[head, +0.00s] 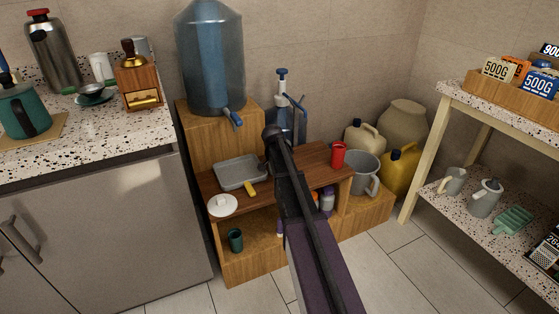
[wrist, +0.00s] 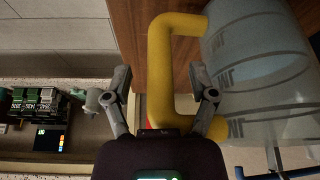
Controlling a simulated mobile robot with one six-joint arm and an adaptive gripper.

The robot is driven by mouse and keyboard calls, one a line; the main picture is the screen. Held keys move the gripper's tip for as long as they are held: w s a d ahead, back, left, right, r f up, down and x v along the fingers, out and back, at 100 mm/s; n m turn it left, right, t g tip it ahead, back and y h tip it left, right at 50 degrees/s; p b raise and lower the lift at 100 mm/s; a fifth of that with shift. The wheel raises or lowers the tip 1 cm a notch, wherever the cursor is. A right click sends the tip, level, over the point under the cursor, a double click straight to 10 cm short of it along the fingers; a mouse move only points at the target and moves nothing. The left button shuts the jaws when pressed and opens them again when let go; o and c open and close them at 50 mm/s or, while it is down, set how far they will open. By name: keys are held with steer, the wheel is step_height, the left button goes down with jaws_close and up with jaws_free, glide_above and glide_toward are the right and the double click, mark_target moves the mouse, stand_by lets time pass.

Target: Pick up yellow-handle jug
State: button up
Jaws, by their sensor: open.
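The jug (wrist: 255,75) shows in the wrist view at the right, a clear grey body with dark markings and a thick yellow handle (wrist: 160,62). My gripper (wrist: 161,82) is open, with one finger on each side of the handle's long bar. The right finger reaches into the gap between handle and body. I see no clear grip on the handle.
A grey jug (head: 362,172) and a yellow canister (head: 402,168) stand right. A large water bottle (head: 210,60) stands behind.

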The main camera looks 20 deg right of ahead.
steer(key=shift+c, duration=0.2)
jaws_close()
steer(key=shift+r+p, duration=0.35)
steer(key=shift+p, duration=0.05)
stand_by(0.4)
steer(key=shift+r+p, duration=1.4)
steer(key=s+d+r+p, duration=0.1)
steer(key=s, duration=1.4)
steer(key=shift+s+d+r, duration=0.2)
steer(key=shift+s+r, duration=0.05)
steer(key=shift+s, duration=0.2)
steer(key=shift+d, duration=0.1)
stand_by(0.3)
